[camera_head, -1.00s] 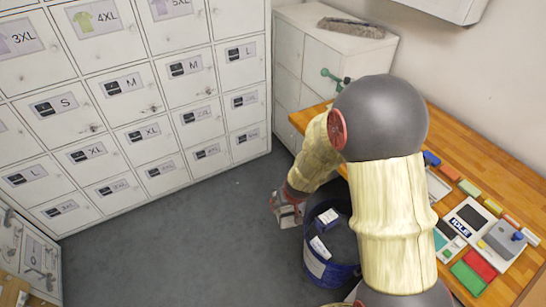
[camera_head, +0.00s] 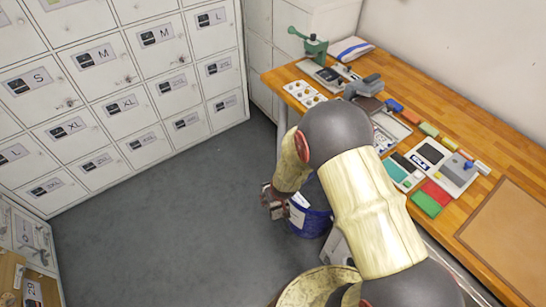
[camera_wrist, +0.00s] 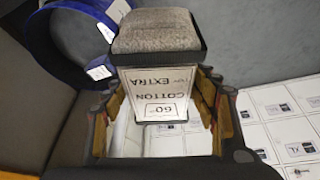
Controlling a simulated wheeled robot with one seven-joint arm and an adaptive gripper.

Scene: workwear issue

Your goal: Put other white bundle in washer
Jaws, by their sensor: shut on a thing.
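My gripper (camera_head: 274,203) hangs just left of a round blue bin (camera_head: 311,222), low over the floor. In the wrist view my gripper (camera_wrist: 165,100) is shut on a block (camera_wrist: 155,30) with a grey, cloth-like top. Its white face carries upside-down print reading "COTTON EXTRA 60". The blue bin also shows in the wrist view (camera_wrist: 62,50), apart from the held block. White pieces with labels (camera_wrist: 98,72) sit at the bin's rim; I cannot tell whether they are bundles. My arm hides part of the bin in the head view. I cannot make out a washer.
Labelled white lockers (camera_head: 120,90) line the left and back. Grey floor (camera_head: 170,220) is open left of the gripper. A wooden surface (camera_head: 28,285) is at bottom left.

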